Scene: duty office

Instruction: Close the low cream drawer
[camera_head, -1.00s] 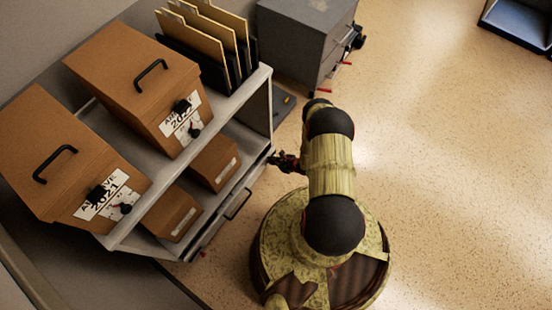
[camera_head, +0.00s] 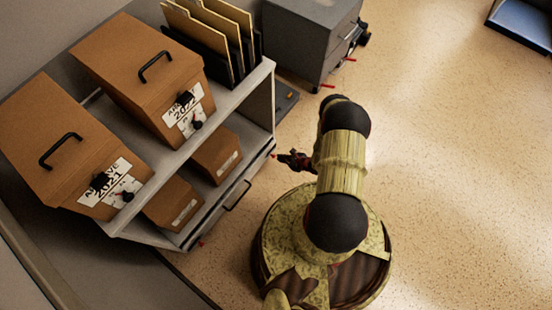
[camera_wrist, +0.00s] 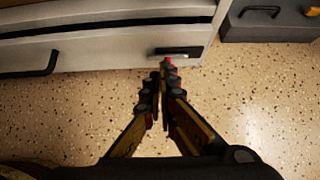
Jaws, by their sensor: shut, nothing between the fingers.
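The low cream drawer (camera_head: 222,208) is at the bottom of the shelf unit, with a dark bar handle (camera_head: 238,195). In the wrist view its pale front (camera_wrist: 110,52) spans the top left, with a black handle (camera_wrist: 30,68) at the left and a small dark fitting (camera_wrist: 173,52) near its right end. A dark strip runs above the front; I cannot tell whether the drawer is fully flush. My gripper (camera_head: 280,157) is shut and empty near the drawer's right end. Its fingertips (camera_wrist: 166,68) are close to the front's lower right; contact is unclear.
Brown archive boxes (camera_head: 140,65) and a file holder (camera_head: 250,75) stand on the shelf unit (camera_head: 262,95). Smaller brown boxes (camera_head: 217,157) sit on the shelf below. A grey cabinet (camera_head: 305,45) stands behind. Speckled floor (camera_head: 460,170) is open to the right.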

